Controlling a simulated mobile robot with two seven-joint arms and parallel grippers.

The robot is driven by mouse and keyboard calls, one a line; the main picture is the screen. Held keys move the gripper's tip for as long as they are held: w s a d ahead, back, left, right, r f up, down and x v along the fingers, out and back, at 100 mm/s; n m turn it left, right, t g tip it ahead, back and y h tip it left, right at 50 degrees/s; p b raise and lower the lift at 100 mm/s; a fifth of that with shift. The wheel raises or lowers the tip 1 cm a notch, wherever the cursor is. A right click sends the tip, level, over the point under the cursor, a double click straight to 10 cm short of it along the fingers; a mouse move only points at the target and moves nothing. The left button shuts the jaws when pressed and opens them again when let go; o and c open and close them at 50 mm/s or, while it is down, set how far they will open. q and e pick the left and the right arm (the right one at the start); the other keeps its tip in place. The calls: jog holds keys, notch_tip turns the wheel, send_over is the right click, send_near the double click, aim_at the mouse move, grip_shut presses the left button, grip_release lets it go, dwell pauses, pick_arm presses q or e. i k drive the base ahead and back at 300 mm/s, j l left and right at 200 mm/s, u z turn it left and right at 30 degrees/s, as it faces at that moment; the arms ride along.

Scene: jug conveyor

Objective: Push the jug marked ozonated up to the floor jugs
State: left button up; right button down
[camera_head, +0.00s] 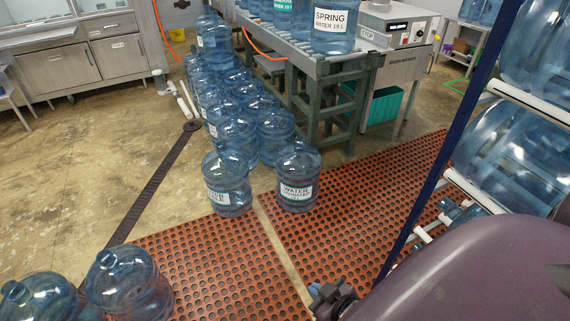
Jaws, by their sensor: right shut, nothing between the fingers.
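The jug whose label seems to read ozonated (298,178) stands upright on the red perforated mat, at the front right of the floor jugs. Another labelled floor jug (227,184) stands just to its left, with a narrow gap between them. More floor jugs (236,133) stand in a tight group behind, reaching back along the conveyor. My right gripper (328,294) is low in the picture, in front of the ozonated jug and well apart from it. It is shut and empty. My left gripper is out of view.
Red mats (215,267) cover the floor in front. Two jugs (128,284) stand at the bottom left. A rack with a blue post (434,180) holds large jugs at the right. The conveyor (298,47) carries spring water jugs. The mat before the ozonated jug is clear.

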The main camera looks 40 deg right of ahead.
aim_at(298, 165)
jog(key=i+l, duration=0.15)
jog(key=l, duration=0.2)
jog(key=i+l+u, duration=0.1)
jog(key=l, duration=0.25)
jog(key=i+l, duration=0.2)
jog(key=l, duration=0.15)
jog(key=i+l+u, duration=0.1)
jog(key=l, duration=0.25)
jog(key=i, duration=0.05)
